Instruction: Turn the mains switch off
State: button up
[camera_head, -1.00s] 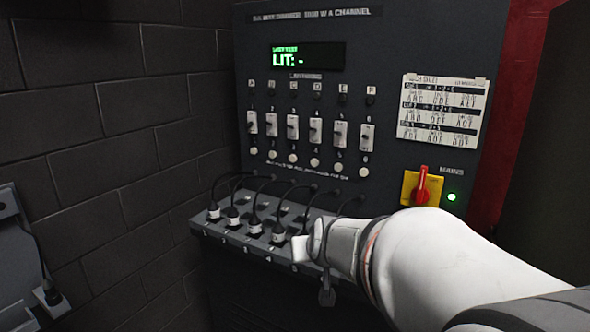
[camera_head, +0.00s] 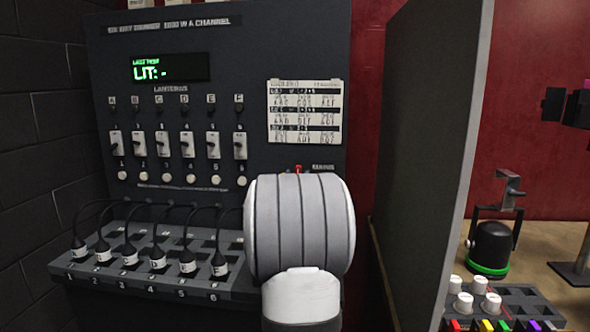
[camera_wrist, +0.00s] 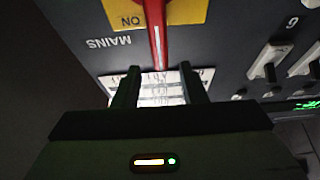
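The mains switch is a red lever (camera_wrist: 156,32) on a yellow plate (camera_wrist: 190,12), beside the word MAINS and by an ON label in the wrist view. That view shows the panel upside down. My gripper (camera_wrist: 159,78) is open, its two dark fingers apart, with the lever's end in line with the gap between them. I cannot tell whether they touch it. In the head view only a bit of the red lever (camera_head: 298,168) shows above my arm; the plate and my fingers are hidden.
The dimmer panel (camera_head: 245,55) carries a display reading "LIT: -", a row of sliders (camera_head: 164,145) and a white card (camera_head: 304,112). Several cabled plugs (camera_head: 103,250) sit on a ledge below. A grey partition (camera_head: 425,150) stands close right of my arm.

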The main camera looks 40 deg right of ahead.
aim_at(298, 170)
jog(key=shift+p+x, duration=0.35)
jog(key=shift+x, duration=1.9)
jog(key=shift+c, duration=0.2)
grip_shut()
